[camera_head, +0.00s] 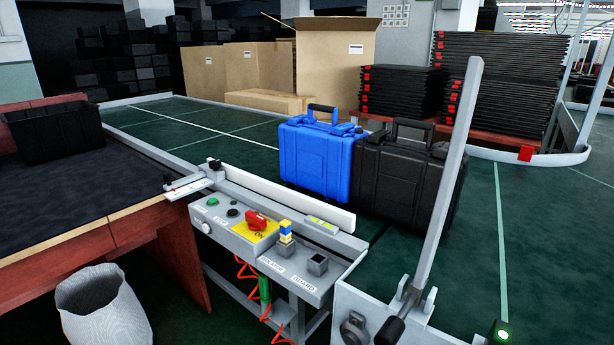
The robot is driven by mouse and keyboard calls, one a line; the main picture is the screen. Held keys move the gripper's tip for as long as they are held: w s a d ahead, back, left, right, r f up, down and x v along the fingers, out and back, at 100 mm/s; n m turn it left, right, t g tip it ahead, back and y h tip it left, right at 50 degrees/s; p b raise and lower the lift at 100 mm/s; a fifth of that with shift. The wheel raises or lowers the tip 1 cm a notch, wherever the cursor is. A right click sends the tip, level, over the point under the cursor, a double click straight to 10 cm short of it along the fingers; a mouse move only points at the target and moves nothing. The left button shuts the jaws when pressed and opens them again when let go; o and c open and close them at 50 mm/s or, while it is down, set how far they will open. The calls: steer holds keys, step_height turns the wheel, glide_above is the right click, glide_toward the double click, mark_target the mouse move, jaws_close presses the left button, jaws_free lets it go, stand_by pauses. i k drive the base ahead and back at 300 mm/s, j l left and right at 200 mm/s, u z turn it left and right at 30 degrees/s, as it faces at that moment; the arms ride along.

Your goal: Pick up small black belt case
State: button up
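A black hard case (397,184) with a top handle stands upright on the green conveyor belt (513,235), right of centre. A blue hard case (314,160) of like shape stands just left of it, seemingly touching it. A grey diagonal bar crosses in front of the black case's right side. The lower part of the black case is in view down to the belt. My gripper is not in view.
A grey control box (265,235) with a red switch stands before the belt. A guard rail (285,196) runs along the belt's near edge. Cardboard boxes (334,62) and stacked black trays (496,85) stand behind. A dark-topped table (65,190) and white bin (103,308) are at left.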

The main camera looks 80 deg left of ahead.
mark_target(397, 179)
steer(key=i+l+u, duration=0.1)
steer(key=u, duration=0.35)
steer(key=i+l+u, duration=0.15)
steer(key=i+u, duration=0.15)
steer(key=u, duration=0.15)
steer(key=i+l+u, duration=0.15)
steer(key=u, duration=0.35)
steer(key=k+l, duration=0.05)
